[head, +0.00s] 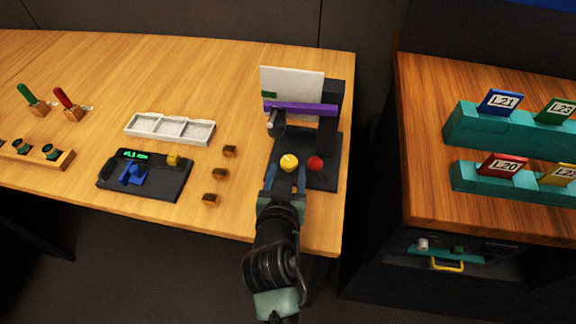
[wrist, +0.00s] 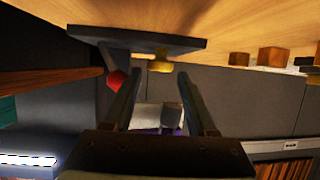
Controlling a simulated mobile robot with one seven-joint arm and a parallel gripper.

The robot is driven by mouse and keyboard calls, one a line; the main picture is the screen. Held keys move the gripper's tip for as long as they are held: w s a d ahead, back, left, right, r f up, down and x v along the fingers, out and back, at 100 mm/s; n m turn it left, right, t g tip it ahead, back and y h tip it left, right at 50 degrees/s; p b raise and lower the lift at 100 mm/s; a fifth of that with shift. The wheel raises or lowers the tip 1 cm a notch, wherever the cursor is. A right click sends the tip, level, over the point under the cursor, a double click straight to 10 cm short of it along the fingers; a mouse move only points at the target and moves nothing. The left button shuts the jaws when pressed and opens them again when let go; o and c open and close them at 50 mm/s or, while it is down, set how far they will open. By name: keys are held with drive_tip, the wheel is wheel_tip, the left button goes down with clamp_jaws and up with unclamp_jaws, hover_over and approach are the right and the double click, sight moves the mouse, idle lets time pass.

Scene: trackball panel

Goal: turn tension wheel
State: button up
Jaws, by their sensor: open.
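A black stand (head: 334,146) near the table's front right carries a purple bar (head: 300,108) and a white panel (head: 292,85). A round yellow knob (head: 289,162) and a red knob (head: 315,163) sit at its front; neither is labelled as the tension wheel. My gripper (head: 286,174) is open, its fingers pointing at the yellow knob. In the wrist view, which looks upside down, the yellow knob (wrist: 160,63) lies just beyond the gap between my fingertips (wrist: 160,75). The red knob (wrist: 116,79) is outside the gap, beside the left finger. I cannot tell whether anything touches.
Several small wooden blocks (head: 220,174) stand left of the stand. Farther left are a black device with a green display (head: 145,180) and a white tray (head: 170,129). A second desk (head: 430,150) with teal card racks (head: 500,180) is to the right, across a gap.

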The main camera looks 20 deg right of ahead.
sight(289, 165)
drive_tip(key=shift+x, duration=1.35)
clamp_jaws()
